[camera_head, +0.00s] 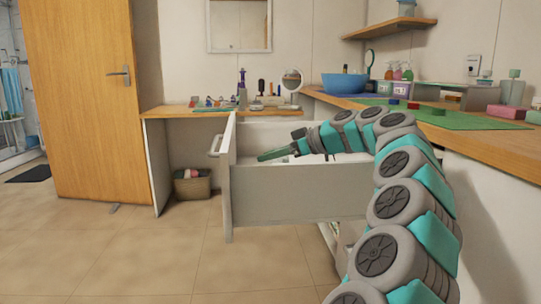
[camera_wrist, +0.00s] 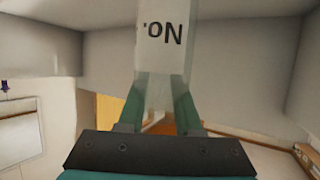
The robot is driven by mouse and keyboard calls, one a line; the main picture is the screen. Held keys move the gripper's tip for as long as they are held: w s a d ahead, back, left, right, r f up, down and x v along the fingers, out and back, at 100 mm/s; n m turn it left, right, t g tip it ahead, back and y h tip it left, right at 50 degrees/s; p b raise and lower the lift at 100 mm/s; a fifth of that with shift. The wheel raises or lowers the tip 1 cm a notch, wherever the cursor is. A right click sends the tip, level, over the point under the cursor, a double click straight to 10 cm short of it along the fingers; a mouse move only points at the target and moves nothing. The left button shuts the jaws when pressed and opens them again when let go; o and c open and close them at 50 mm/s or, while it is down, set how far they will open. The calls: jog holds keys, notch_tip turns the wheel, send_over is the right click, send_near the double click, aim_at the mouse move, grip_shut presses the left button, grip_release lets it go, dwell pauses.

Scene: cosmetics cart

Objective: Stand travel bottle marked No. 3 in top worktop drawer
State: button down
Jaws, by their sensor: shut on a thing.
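The worktop drawer (camera_head: 297,194) is pulled out on the near side of the right-hand counter, with its front panel (camera_head: 229,180) and handle (camera_head: 215,146) to the left. My gripper (camera_head: 265,156) reaches over the drawer opening, pointing left towards the front panel. In the wrist view my gripper (camera_wrist: 160,106) is shut on a pale travel bottle (camera_wrist: 162,42) with "No." upside down on its label. The number is out of the picture. I cannot make out the bottle in the head view. The bottle's base is not visible, so I cannot tell whether it touches the drawer floor.
The worktop (camera_head: 470,128) runs along the right, with a green mat (camera_head: 440,117) and a blue bowl (camera_head: 345,83). A back shelf (camera_head: 190,112) holds several cosmetics and a mirror (camera_head: 292,79). A basket (camera_head: 192,186) stands beneath. The floor at front left is clear.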

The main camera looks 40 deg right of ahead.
jog(key=shift+f+b, duration=0.6)
jog(key=c, duration=0.5)
grip_release()
